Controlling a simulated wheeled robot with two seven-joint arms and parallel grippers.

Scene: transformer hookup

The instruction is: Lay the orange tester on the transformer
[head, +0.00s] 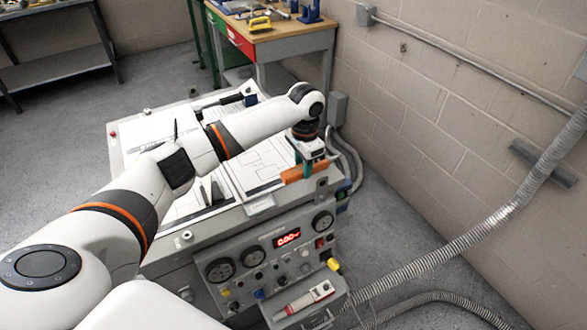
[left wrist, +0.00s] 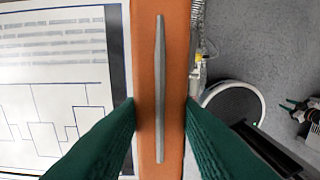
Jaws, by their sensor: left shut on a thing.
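The orange tester (head: 294,174) is at the right edge of the grey transformer cabinet (head: 193,264), by the papers on its top. I cannot tell whether it touches the top. My left gripper (head: 307,168) points down with its fingers shut on the tester. In the left wrist view the tester (left wrist: 147,60) is a long orange bar with a grey strip along its middle, and the green fingers (left wrist: 160,125) press on both its sides. The tester's underside is hidden. My right gripper is not in view.
Diagram sheets (head: 256,166) cover much of the cabinet top. A red and white meter (head: 306,299) lies on a small shelf at the front panel. A flexible conduit (head: 490,222) runs at right. A workbench (head: 280,35) with tools stands behind.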

